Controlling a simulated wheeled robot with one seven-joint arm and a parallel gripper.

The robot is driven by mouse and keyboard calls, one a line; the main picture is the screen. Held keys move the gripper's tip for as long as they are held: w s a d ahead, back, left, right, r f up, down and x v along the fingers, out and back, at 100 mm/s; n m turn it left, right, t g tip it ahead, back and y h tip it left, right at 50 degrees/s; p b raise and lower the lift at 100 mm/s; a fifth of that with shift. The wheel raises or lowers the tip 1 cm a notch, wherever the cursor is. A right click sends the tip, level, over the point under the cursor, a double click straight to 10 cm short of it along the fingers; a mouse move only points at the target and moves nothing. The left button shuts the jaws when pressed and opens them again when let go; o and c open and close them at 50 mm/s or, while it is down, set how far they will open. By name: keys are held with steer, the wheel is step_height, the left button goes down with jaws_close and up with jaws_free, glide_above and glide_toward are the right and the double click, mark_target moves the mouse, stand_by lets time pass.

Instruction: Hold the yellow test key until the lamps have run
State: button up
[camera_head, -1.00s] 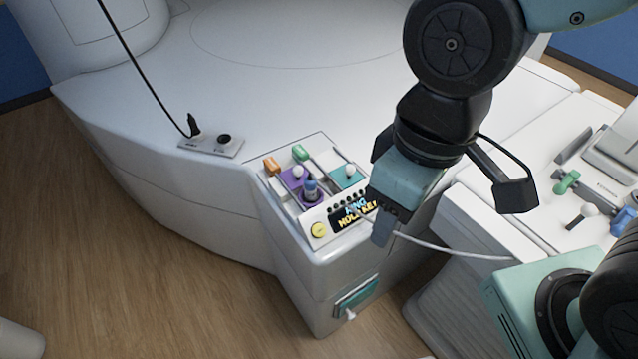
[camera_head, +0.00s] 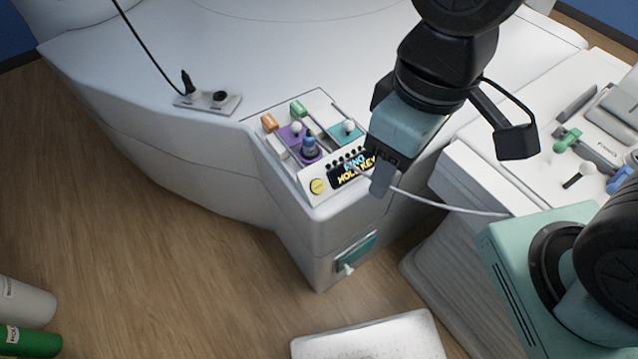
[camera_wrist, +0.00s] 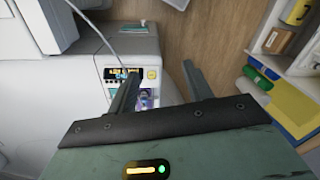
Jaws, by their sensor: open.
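The yellow test key (camera_head: 317,186) is a round button at the front left of the control panel's sloped face. It also shows in the wrist view (camera_wrist: 152,74). Beside it a black display (camera_head: 352,171) shows coloured text that includes "HOLD KEY". The row of small lamps (camera_head: 346,157) above the display looks dark. My gripper (camera_head: 383,180) hangs at the right end of the display, apart from the key. In the wrist view my gripper's fingers (camera_wrist: 159,78) are spread with nothing between them, and the key appears between them, farther off.
Purple and teal plates with knobs (camera_head: 310,146) lie behind the display. A pale cable (camera_head: 440,205) runs right from near my gripper. A small socket plate (camera_head: 208,103) with a black plug stands left. A white stand (camera_head: 370,338) is on the floor in front.

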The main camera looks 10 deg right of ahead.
jaws_close()
stand_by(1.8)
